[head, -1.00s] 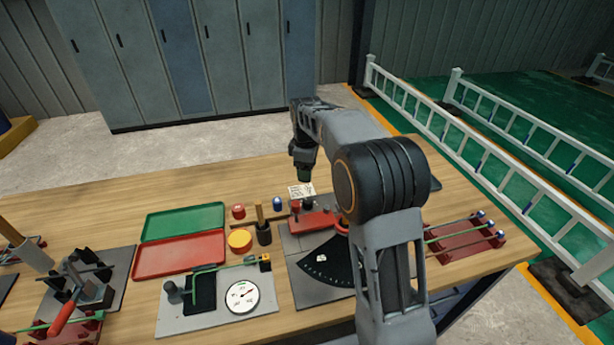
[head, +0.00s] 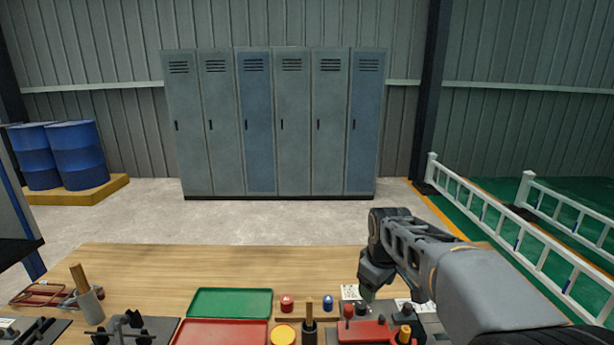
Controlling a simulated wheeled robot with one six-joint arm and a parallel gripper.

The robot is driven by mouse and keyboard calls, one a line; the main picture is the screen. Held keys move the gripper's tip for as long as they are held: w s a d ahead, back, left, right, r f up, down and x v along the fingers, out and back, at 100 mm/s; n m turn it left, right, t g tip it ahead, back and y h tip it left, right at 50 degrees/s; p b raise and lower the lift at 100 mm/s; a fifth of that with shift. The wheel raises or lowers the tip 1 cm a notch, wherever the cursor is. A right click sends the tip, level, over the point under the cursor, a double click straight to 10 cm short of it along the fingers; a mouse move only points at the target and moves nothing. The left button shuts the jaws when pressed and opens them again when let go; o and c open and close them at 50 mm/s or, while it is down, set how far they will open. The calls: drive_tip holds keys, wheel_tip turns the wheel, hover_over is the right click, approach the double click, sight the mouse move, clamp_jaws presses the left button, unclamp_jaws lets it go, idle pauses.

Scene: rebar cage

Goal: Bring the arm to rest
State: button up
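My arm reaches in from the lower right of the head view, folded over the right part of the workbench. My gripper (head: 368,290) points down at its far end, above the bench near a red tool block (head: 363,332). The fingertips are small and dark here, and I cannot tell whether they are open or shut. No held object can be made out.
White railings (head: 500,223) stand right, lockers (head: 275,125) behind. The bench's far left strip is clear.

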drive_tip(key=s+f+m+t, duration=0.2)
drive_tip(key=s+m, duration=0.5)
drive_tip(key=s, duration=0.9)
drive_tip(key=shift+f+m, duration=0.4)
drive_tip(key=shift+f, duration=0.2)
drive_tip(key=shift+s, duration=0.1)
